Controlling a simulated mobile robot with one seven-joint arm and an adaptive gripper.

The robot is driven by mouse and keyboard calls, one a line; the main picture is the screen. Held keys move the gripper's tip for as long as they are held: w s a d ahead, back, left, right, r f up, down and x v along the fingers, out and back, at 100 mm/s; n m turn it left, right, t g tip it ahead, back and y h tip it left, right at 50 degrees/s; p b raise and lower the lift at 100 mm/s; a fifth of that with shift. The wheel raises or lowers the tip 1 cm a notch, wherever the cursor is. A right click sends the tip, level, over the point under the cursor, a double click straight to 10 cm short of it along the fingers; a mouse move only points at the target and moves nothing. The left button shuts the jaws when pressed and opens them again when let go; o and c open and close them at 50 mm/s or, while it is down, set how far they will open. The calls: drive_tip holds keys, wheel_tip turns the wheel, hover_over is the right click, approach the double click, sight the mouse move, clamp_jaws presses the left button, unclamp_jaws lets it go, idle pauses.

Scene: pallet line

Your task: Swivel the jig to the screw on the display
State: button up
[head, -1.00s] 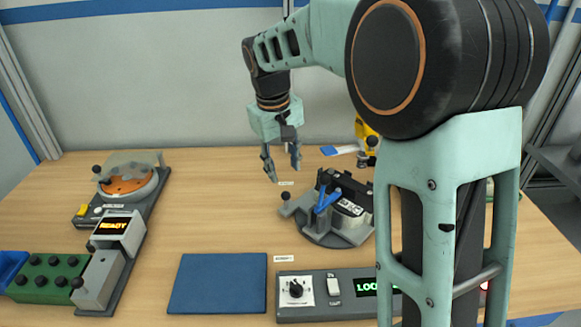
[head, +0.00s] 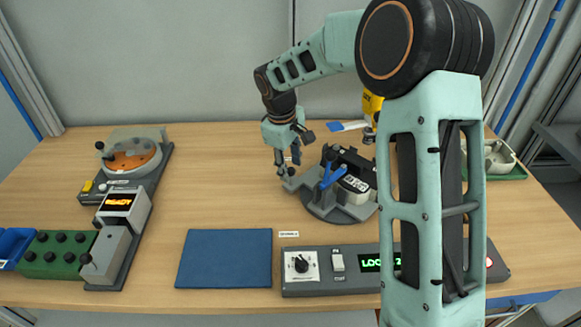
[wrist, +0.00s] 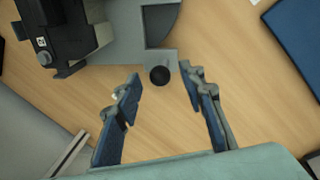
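The jig (head: 326,208) is a grey turntable with a black block, a blue clamp and a white-marked label on its side. Its arm ends in a black knob at the left, which shows clearly in the wrist view (wrist: 160,76). My gripper (head: 287,164) is open, pointing down at the knob. In the wrist view the knob appears between the two fingertips, with gaps on both sides; I cannot tell the height difference. The display (head: 369,263) on the grey control panel (head: 335,286) shows green letters starting "LO" and a 2, partly hidden by my arm.
A blue mat (head: 225,258) lies front centre. A yellow tool (head: 372,105) stands behind the jig.

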drive_tip(key=shift+w+f, duration=0.1)
drive_tip(key=shift+f, duration=0.35)
clamp_jaws()
